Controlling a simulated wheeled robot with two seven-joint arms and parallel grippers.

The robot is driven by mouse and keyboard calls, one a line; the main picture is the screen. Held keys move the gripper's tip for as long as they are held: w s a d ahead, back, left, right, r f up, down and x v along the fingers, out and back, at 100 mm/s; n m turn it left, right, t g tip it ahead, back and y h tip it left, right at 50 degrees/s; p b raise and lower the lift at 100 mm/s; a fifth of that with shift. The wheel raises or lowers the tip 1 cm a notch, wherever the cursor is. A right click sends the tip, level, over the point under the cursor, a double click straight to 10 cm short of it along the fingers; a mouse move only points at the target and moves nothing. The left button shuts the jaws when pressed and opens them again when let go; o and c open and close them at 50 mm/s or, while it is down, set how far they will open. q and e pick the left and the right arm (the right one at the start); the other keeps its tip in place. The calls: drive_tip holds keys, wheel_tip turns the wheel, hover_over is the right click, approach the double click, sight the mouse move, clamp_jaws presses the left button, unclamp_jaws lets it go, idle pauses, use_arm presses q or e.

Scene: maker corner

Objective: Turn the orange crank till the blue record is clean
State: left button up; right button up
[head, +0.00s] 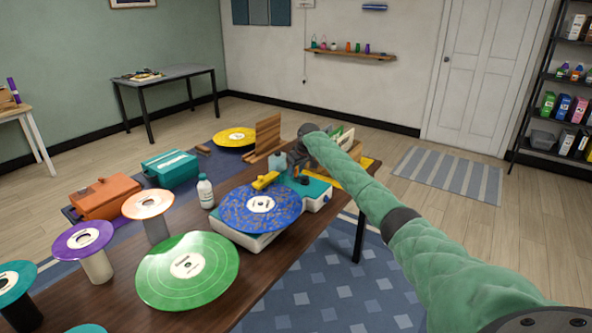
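The blue record (236,206) lies flat on a white and teal machine (318,198) on the brown table. Yellow-brown specks cover much of its blue surface around a white label. A yellow bar-shaped piece (265,181) sits at the record's far edge. My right arm reaches in from the lower right, and its gripper (296,161) is at the machine's far side, beyond the record. My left gripper is out of view.
A green record (160,270), a purple record (73,238) and an orange record (147,199) stand left of the machine. A white bottle (206,193) stands close to its left side. A wooden rack (267,134), a teal box (171,168) and an orange box (104,196) are farther back.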

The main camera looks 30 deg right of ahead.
drive_tip(key=shift+c, duration=0.2)
clamp_jaws()
